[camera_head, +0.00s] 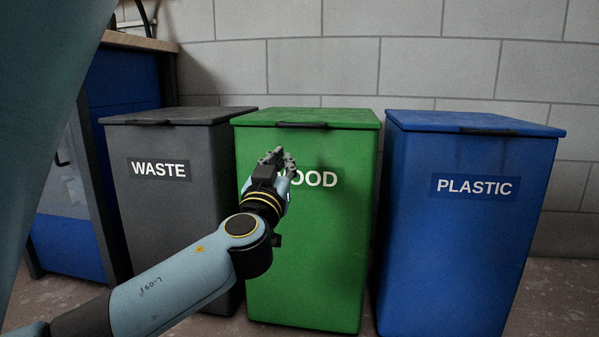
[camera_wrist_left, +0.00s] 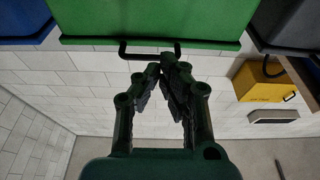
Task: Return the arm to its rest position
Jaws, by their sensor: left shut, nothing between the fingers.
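My left gripper (camera_head: 279,161) is raised in front of the green bin marked WOOD (camera_head: 310,240), in front of the upper part of its face, and hides the start of its label. In the left wrist view my left gripper (camera_wrist_left: 163,68) shows with its fingertips together and nothing between them. The tips appear close to the black handle (camera_wrist_left: 150,50) of the green lid (camera_wrist_left: 150,20); I cannot tell whether they touch. The lid is closed. My right gripper is not in view.
A grey bin marked WASTE (camera_head: 175,220) stands left of the green bin and a blue bin marked PLASTIC (camera_head: 455,240) right of it, both lids closed. A workbench (camera_head: 135,41) is at the far left. A yellow box (camera_wrist_left: 262,82) shows in the left wrist view.

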